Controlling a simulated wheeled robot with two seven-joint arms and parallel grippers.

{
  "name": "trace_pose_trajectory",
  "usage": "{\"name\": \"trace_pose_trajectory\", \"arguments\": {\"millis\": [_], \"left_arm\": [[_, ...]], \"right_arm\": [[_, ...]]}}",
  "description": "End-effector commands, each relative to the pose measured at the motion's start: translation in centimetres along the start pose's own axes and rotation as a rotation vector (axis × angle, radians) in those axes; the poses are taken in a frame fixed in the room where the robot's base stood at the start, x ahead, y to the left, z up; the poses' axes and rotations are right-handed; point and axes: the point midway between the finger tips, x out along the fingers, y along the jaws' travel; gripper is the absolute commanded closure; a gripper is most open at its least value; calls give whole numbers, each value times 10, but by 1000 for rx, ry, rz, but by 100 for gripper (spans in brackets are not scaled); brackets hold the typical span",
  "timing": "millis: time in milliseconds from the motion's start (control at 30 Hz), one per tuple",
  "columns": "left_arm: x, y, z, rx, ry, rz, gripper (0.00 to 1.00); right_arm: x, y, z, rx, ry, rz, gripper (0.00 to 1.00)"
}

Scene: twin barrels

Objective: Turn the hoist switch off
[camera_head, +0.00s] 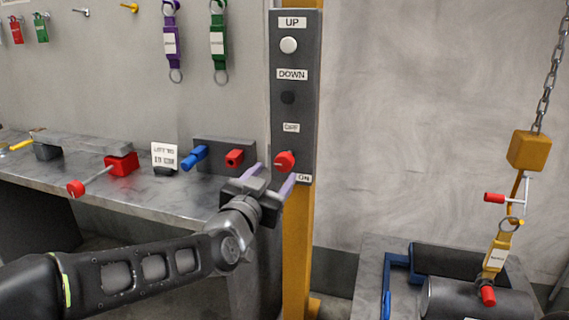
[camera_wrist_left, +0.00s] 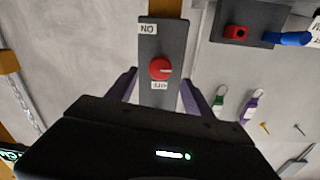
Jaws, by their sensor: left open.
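The hoist control panel (camera_head: 295,110) is a tall dark plate on a yellow post, with UP, DOWN, OFF and ON labels. The hoist switch (camera_head: 285,161) is a round red knob between OFF above and ON below. It also shows in the left wrist view (camera_wrist_left: 160,69), with a pale line on its face; I cannot tell surely which label it points to. My left gripper (camera_head: 271,176) is open and empty, its pale purple fingers apart, in front of and slightly below the knob. In the wrist view the knob lies between the fingers, apparently untouched. My right gripper is not in view.
A marble-look bench (camera_head: 130,190) at left carries a grey block with blue and red plugs (camera_head: 222,155) close to my gripper. At right, a yellow hoist block (camera_head: 529,151) hangs on a chain above a dark barrel (camera_head: 450,300). The wall between is bare.

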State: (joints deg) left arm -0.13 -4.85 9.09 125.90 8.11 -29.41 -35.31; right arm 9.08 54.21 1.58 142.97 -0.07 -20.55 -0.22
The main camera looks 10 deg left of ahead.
Motion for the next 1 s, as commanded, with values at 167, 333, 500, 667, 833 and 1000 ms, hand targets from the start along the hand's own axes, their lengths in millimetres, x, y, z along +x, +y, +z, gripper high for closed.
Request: {"name": "trace_pose_trajectory", "arguments": {"millis": [167,333,500,667,833,1000], "left_arm": [[21,0,1,-1,-2,1,40],[49,0,1,-1,-2,0,40],[68,0,0,-1,-1,0,40],[74,0,0,-1,0,-1,40],[73,0,0,-1,0,0,40],[73,0,0,-1,0,0,52]], "right_arm": [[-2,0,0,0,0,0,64],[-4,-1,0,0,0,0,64],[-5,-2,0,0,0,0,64],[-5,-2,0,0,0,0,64],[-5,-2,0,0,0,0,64],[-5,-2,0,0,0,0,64]]}}
